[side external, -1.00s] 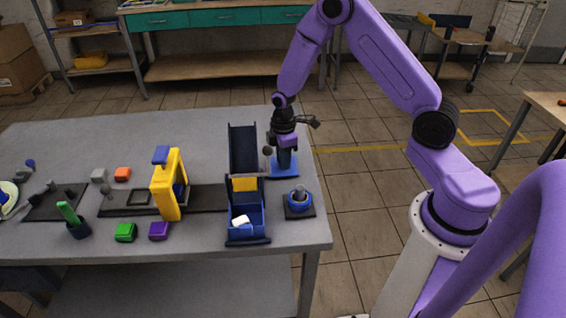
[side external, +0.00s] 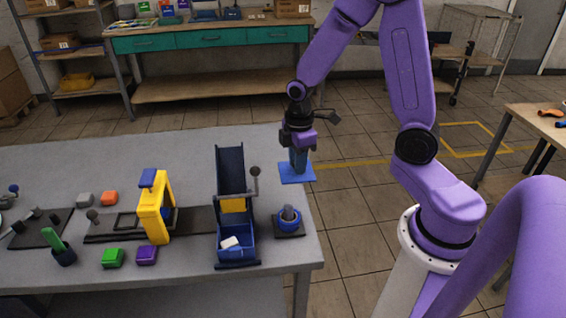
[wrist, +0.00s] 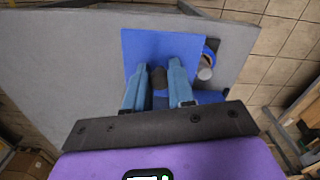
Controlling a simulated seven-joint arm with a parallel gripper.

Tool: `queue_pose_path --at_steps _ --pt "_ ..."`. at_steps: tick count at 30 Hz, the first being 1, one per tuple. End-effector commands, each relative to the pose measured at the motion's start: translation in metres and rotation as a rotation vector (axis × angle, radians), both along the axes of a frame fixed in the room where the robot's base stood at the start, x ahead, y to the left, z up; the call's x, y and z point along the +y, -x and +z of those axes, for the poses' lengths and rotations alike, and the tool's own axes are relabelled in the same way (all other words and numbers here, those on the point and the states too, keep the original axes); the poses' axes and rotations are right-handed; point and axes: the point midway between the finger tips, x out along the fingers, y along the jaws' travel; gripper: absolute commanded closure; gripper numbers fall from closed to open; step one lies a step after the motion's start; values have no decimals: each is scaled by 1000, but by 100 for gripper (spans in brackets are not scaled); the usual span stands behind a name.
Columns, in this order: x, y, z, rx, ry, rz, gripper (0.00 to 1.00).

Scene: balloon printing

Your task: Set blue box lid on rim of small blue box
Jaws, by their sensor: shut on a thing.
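My gripper (side external: 299,163) is shut on the blue box lid (side external: 297,174), a flat square blue plate. In the wrist view my gripper (wrist: 157,75) has its fingers on both sides of the dark knob on the lid (wrist: 150,45). The lid looks roughly level, near the table's right edge; its exact height is hard to tell. The small blue box (side external: 236,252) appears to be the open blue bin at the front of the dark blue chute, with a white piece inside. My gripper is behind and right of it, apart from it.
The dark blue chute (side external: 230,168) stands tall, with a lever (side external: 254,180) on its right. A round blue cup (side external: 289,218) on a dark base stands right of the bin. A yellow frame (side external: 155,210) and colored blocks are left. The back of the table is clear.

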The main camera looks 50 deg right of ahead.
Motion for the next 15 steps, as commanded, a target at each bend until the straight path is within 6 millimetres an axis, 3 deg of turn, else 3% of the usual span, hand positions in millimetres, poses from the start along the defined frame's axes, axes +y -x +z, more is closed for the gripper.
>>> queue_pose_path --at_steps 6,15 --pt "3 29 13 -3 -1 2 100" --pt "4 44 25 -4 -1 2 100"
